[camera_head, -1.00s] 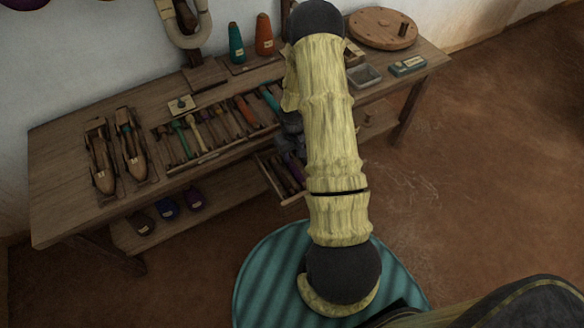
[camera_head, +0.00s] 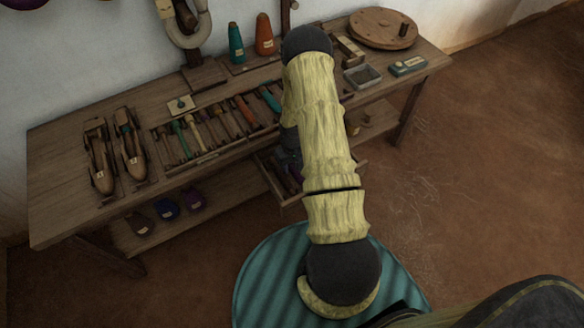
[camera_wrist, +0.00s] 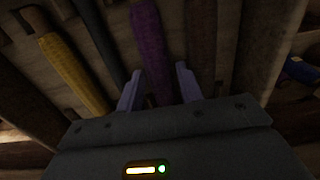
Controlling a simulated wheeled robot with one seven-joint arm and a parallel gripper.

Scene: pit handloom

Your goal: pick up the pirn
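My gripper (camera_wrist: 160,92) is open in the wrist view, with one finger on each side of a purple pirn (camera_wrist: 150,40). Whether the fingers touch it cannot be told. A yellow pirn (camera_wrist: 78,78) lies to the left, with a dark blue one (camera_wrist: 100,38) between it and the purple one. A dark reddish pirn (camera_wrist: 202,40) lies to the right. In the head view my arm hides most of the gripper, which is at the pulled-out drawer (camera_head: 292,200) under the bench top.
The bench (camera_head: 75,190) carries two wooden shuttles (camera_head: 132,146), a tray of several coloured pirns (camera_head: 205,157), two cones (camera_head: 264,36) and a round wooden disc (camera_head: 383,28). A lower shelf holds small bobbins (camera_head: 167,209). The floor at right is clear.

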